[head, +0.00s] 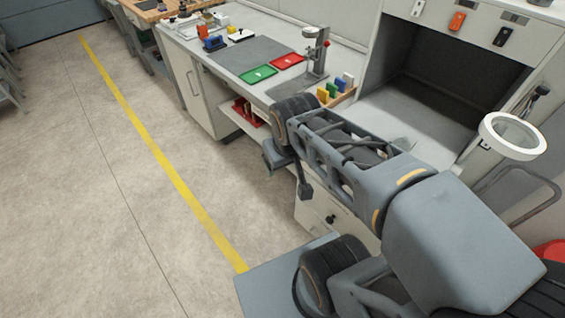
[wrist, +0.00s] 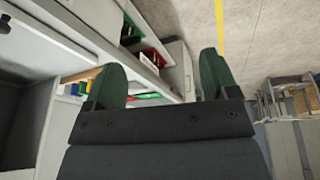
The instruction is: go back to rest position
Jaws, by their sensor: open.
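My gripper (wrist: 158,78) shows in the wrist view with its two green-padded fingers apart and nothing between them. In the head view my arm reaches over the floor beside the workbench (head: 268,52), and the gripper's fingers are hidden or too small to make out there. The wrist view shows a shelf and cabinet front beyond the fingers, with the floor at the upper right.
A green tray (head: 258,74) and a red tray (head: 287,61) lie on the bench near a stand (head: 318,55). A ring-shaped magnifier lamp (head: 512,136) stands at the right. Open floor (head: 80,200) with a yellow line (head: 150,141) lies left.

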